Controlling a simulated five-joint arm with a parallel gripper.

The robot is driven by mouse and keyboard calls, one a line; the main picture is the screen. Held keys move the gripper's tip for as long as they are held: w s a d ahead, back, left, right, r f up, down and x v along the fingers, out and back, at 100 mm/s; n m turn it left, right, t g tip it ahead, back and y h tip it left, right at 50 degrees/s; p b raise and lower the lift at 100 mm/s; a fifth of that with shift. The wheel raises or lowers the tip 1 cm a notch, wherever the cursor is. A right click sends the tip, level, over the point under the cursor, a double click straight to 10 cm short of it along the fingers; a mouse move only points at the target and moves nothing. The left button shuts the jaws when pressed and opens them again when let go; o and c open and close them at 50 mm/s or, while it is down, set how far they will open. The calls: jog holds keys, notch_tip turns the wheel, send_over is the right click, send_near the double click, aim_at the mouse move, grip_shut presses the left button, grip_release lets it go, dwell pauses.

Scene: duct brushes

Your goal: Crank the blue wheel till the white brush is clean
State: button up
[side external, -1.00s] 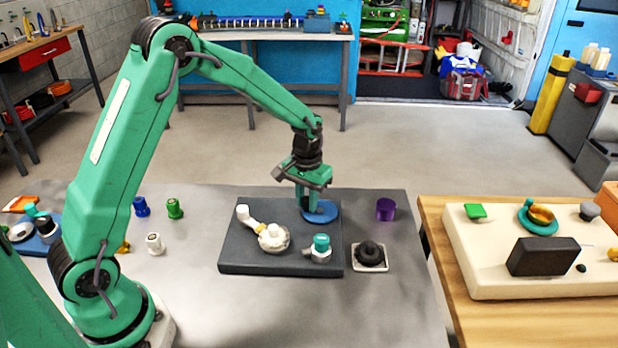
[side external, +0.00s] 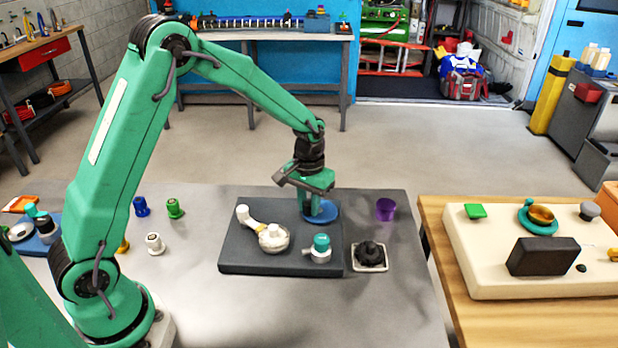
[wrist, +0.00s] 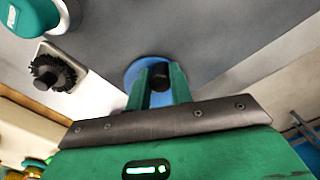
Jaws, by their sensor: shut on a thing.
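The blue wheel (side external: 324,213) lies flat at the back right of the dark grey board. My gripper (side external: 309,208) points down over it. In the wrist view my gripper (wrist: 158,88) is shut on the wheel's dark crank knob (wrist: 159,82), with the blue wheel (wrist: 134,72) showing around the fingers. I cannot make out a white brush.
A teal-capped valve (side external: 320,247) stands at the board's front right. A purple cup (side external: 386,209) stands to the right of the board. Green (side external: 174,208), blue (side external: 141,206) and white (side external: 154,243) small parts stand to the left.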

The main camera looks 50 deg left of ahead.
jog(key=shift+w+d+r, duration=0.1)
jog(key=shift+d, duration=0.7)
jog(key=o, duration=0.6)
notch_tip(320, 180, up, 7)
dwell(1.1)
